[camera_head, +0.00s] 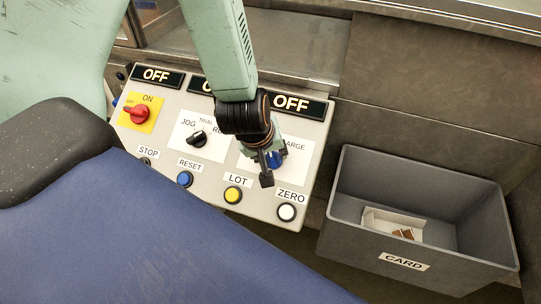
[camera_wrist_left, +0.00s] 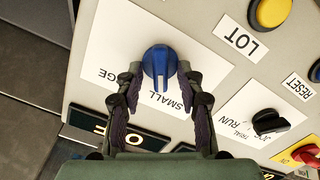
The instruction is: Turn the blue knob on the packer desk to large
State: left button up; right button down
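The blue knob (camera_wrist_left: 160,62) sits on a white label plate on the packer desk (camera_head: 222,205). In the head view the knob (camera_head: 276,160) is partly hidden by my left gripper (camera_head: 266,168). In the left wrist view the plate reads SMALL right of the knob and the end of LARGE left of it. The knob's ridge runs roughly up and down the picture, between the two words. My left gripper (camera_wrist_left: 160,75) is open, one finger either side of the knob, with gaps visible between fingers and knob. My right gripper is not in view.
The desk also has a red switch (camera_head: 137,112), a black JOG/TRIAL/RUN knob (camera_head: 198,138), a blue RESET button (camera_head: 185,178), a yellow LOT button (camera_head: 233,194) and a white ZERO button (camera_head: 287,212). A grey CARD bin (camera_head: 340,210) stands at the right.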

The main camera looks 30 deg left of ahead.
pick_arm(q)
jog(key=shift+d, duration=0.1)
jog(key=shift+s+r, duration=0.1)
jog(key=shift+s, duration=0.1)
jog(key=shift+w, duration=0.1)
jog(key=c, duration=0.3)
grip_shut()
